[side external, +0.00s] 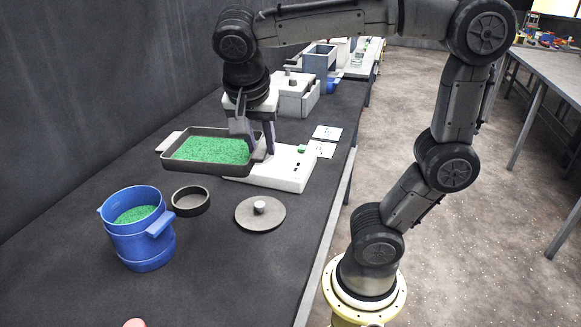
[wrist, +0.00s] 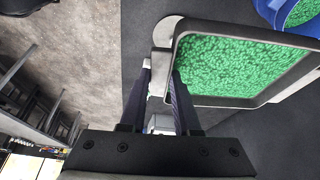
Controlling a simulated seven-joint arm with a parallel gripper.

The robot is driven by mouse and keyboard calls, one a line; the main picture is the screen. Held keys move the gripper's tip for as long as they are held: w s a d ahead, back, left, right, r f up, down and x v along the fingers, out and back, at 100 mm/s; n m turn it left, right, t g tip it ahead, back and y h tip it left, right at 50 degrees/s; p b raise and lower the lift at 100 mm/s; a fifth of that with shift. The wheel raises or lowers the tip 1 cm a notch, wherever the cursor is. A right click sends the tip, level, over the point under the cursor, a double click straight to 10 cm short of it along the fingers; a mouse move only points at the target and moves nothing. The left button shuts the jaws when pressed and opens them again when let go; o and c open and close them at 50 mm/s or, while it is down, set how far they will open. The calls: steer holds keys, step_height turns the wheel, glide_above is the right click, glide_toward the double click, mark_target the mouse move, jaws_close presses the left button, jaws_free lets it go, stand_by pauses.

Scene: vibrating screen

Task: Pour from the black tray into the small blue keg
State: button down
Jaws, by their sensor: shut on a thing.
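The black tray (side external: 170,169) is full of green granules and sits level in the side external view. My gripper (side external: 257,150) is shut on the tray's right end. In the wrist view the tray (wrist: 258,100) fills the right side, with my gripper's fingers (wrist: 163,85) at its near edge. The small blue keg (side external: 143,243) stands upright and open on the bench, nearer the camera than the tray, with green granules inside. It also shows at the top right of the wrist view (wrist: 268,10). I cannot tell how high the tray is above the surface under it.
A dark ring (side external: 190,202) and a round grey lid with a knob (side external: 260,215) lie beside the keg. White and grey machines (side external: 296,98) stand farther back.

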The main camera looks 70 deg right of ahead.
steer(key=w+a+m, duration=0.1)
steer(key=w, duration=0.1)
steer(key=w+r+m, duration=0.1)
steer(key=w, duration=0.1)
steer(key=w+a+g, duration=0.1)
steer(key=w, duration=0.2)
steer(key=shift+a+r+m, duration=0.25)
steer(key=shift+a+m, duration=0.05)
steer(key=shift+m, duration=0.1)
steer(key=w+a+f, duration=0.4)
steer(key=w+a, duration=0.1)
steer(key=a, duration=0.3)
steer(key=w+a+f+n+y, duration=0.1)
steer(key=w+a+f, duration=0.3)
steer(key=a, duration=0.5)
steer(key=shift+w+a+f+t, duration=0.2)
steer(key=shift+w+a+t, duration=0.1)
steer(key=shift+w, duration=0.15)
steer(key=d+r+y, duration=0.2)
steer(key=d+y, duration=0.4)
steer(key=y, duration=0.1)
steer(key=shift+d+r+y, duration=0.3)
steer(key=shift+y, duration=0.1)
